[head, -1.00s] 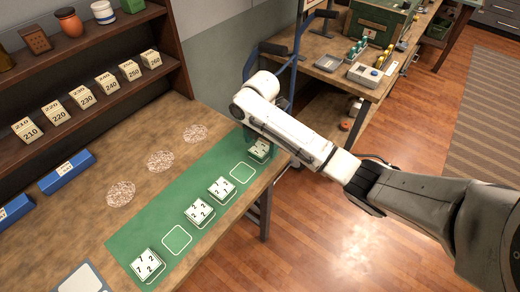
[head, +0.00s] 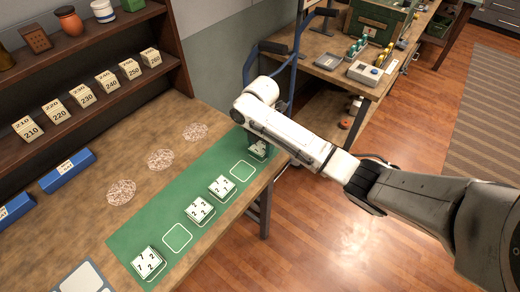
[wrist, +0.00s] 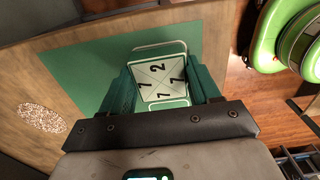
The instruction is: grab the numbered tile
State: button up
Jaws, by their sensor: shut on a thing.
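A white numbered tile (wrist: 160,75) with a crossed face and the digits 1, 2, 7 and 1 or 7 sits between the two green fingers of my gripper (wrist: 162,82) in the wrist view. The fingers are shut on its sides. In the head view the tile (head: 258,150) shows below my arm at the far right end of the green mat (head: 150,230), partly hidden by the wrist. A white outline shows on the mat beside it in the wrist view. Whether the tile touches the mat is hard to tell.
Other numbered tiles (head: 147,262), (head: 200,209) and (head: 222,186) stand along the mat, with empty outlined squares between. A shelf with numbered blocks (head: 28,127) is at the left. Blue boxes (head: 67,170) lie below it. A workbench (head: 340,75) stands behind my arm.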

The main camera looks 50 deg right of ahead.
jog(key=shift+c, duration=1)
jog(key=shift+r, duration=0.1)
